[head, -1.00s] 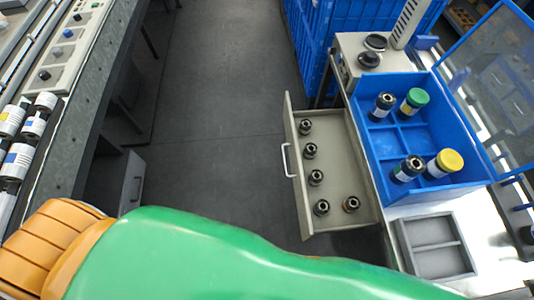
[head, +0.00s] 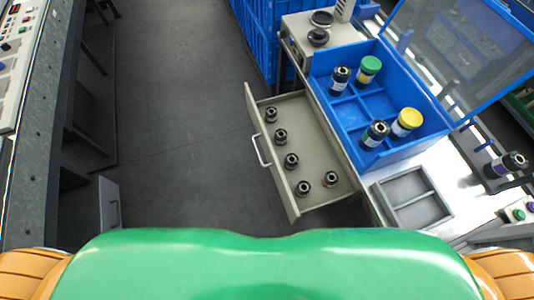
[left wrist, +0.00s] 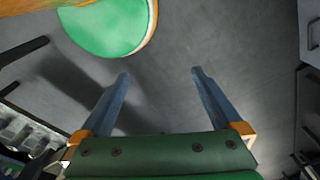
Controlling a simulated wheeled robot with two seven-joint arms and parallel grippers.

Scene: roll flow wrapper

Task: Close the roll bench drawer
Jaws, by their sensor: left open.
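The roll bench drawer (head: 300,201) is pulled out from the bench at the right in the head view. It is a beige open box with a pale bar handle (head: 261,151) on its left-facing front. Several small dark cylindrical parts stand inside it. My left gripper (left wrist: 160,75) shows in the left wrist view, its two fingers apart with nothing between them, above grey floor. It is away from the drawer, and neither gripper shows in the head view. My right gripper is out of view.
A blue divided crate (head: 345,113) with several capped rolls stands on the bench above the drawer. A grey tray (head: 412,199) lies beside it. Another bench (head: 35,150) runs along the left, with a small open drawer or door (head: 109,204). The floor (head: 185,130) between is clear.

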